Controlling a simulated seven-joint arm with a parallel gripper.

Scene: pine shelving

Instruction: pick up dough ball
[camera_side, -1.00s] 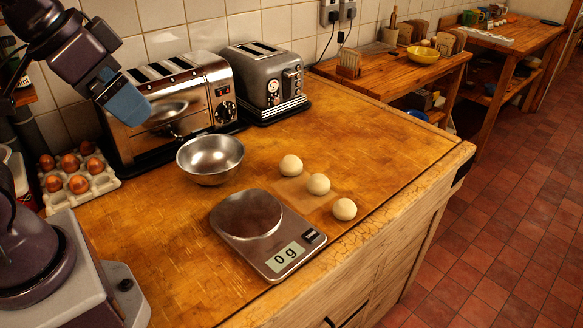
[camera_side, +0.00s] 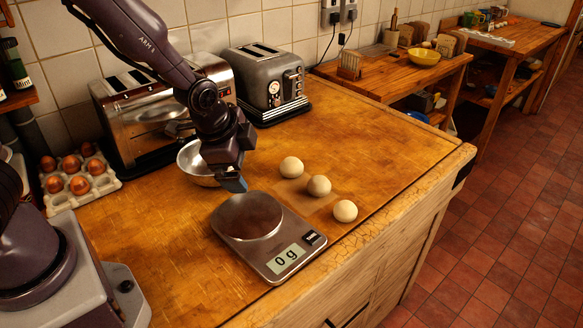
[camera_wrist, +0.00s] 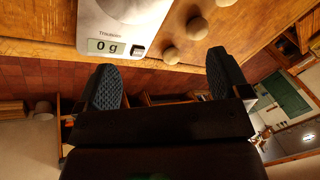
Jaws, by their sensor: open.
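Three pale dough balls lie in a slanting row on the wooden counter: a far one (camera_side: 291,166), a middle one (camera_side: 319,186) on a thin tan sheet, and a near one (camera_side: 345,211). All three also show in the wrist view, the lowest one (camera_wrist: 171,55) closest to the space between the fingers. My gripper (camera_side: 232,184) hangs above the counter, over the far edge of the scale and left of the balls. In the wrist view its two fingers (camera_wrist: 160,82) stand wide apart with nothing between them.
A kitchen scale (camera_side: 290,250) reading 0 g stands left of the balls. A metal bowl (camera_side: 187,160) is partly hidden behind my arm. Two toasters (camera_side: 266,85) and an egg tray (camera_side: 58,200) stand farther back. The counter right of the far ball is clear.

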